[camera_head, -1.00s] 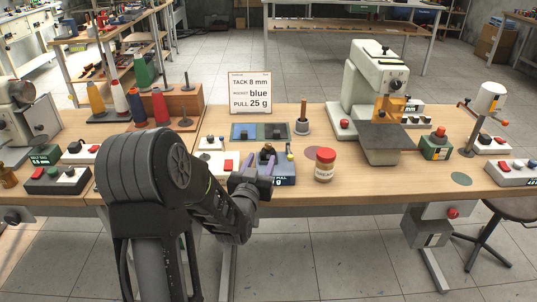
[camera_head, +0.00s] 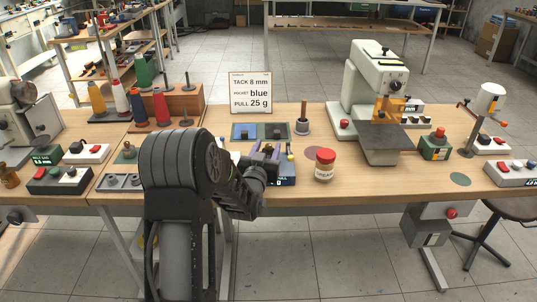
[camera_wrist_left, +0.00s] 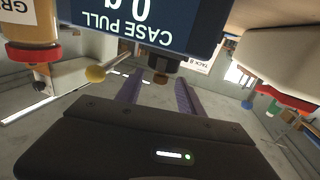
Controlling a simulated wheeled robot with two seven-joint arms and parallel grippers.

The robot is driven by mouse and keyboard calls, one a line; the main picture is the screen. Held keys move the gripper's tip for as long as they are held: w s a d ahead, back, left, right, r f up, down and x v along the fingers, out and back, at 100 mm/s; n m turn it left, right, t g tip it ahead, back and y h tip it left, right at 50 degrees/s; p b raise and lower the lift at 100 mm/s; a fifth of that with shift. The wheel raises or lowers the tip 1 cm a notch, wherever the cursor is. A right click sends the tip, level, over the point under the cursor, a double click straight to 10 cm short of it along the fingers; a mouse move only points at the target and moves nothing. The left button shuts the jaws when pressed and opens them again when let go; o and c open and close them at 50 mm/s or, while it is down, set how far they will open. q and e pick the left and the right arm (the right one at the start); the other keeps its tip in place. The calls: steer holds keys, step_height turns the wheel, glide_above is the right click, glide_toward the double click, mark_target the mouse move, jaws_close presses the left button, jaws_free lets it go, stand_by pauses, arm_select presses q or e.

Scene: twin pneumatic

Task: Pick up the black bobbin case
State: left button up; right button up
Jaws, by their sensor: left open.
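My left gripper (camera_head: 264,151) is open, with two purple fingers pointing away from me at the blue case-pull gauge (camera_head: 286,180). In the left wrist view the gauge (camera_wrist_left: 140,28) appears upside down, its display reading 0. A small dark round piece with a brownish end (camera_wrist_left: 163,68), which looks like the black bobbin case, shows beside the gauge, just beyond and between the fingertips (camera_wrist_left: 160,82). I cannot tell whether the fingers touch it. In the head view the gripper largely hides this spot. My right gripper is not in view.
A red-lidded jar (camera_head: 325,165) stands right of the gauge. Blue and dark pads (camera_head: 259,131) lie behind, and a sewing machine (camera_head: 375,100) stands right.

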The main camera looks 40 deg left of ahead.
arm_select(q)
steer(key=shift+c, duration=0.4)
jaws_close()
stand_by(0.4)
